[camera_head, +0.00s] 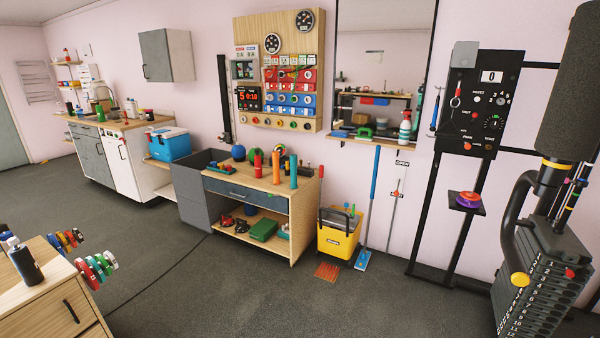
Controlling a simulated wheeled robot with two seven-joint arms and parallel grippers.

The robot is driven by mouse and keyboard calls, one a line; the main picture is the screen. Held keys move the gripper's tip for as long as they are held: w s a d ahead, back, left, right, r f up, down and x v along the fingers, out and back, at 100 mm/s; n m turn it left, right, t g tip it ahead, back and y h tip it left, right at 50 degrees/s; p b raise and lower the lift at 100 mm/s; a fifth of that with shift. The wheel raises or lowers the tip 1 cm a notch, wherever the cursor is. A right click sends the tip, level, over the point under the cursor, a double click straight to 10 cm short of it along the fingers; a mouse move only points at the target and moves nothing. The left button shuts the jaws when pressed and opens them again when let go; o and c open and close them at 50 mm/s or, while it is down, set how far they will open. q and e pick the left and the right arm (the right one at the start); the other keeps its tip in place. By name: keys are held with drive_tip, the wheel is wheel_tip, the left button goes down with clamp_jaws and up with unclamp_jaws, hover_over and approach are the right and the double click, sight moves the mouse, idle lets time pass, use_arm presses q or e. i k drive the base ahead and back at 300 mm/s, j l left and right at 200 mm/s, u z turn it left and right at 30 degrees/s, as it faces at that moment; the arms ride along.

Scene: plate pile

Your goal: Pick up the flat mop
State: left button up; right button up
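A flat mop with a long blue handle (374,178) leans upright against the pink wall, below the mirror shelf. Its blue flat head (362,260) rests on the dark floor, just right of a yellow mop bucket (338,238). Its grey lower pole stands between the bucket and a thin grey pole with a red part. Neither of my grippers shows in this view.
A wooden workbench (262,208) stands left of the bucket. A black weight machine (548,262) stands at right, and a wooden drawer cabinet (60,300) at lower left. The middle floor is clear.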

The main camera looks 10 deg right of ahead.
sight(361, 264)
drive_tip(key=i+l+z, duration=0.15)
drive_tip(key=i, duration=0.5)
drive_tip(key=i+l+z, duration=0.15)
drive_tip(key=i, duration=0.45)
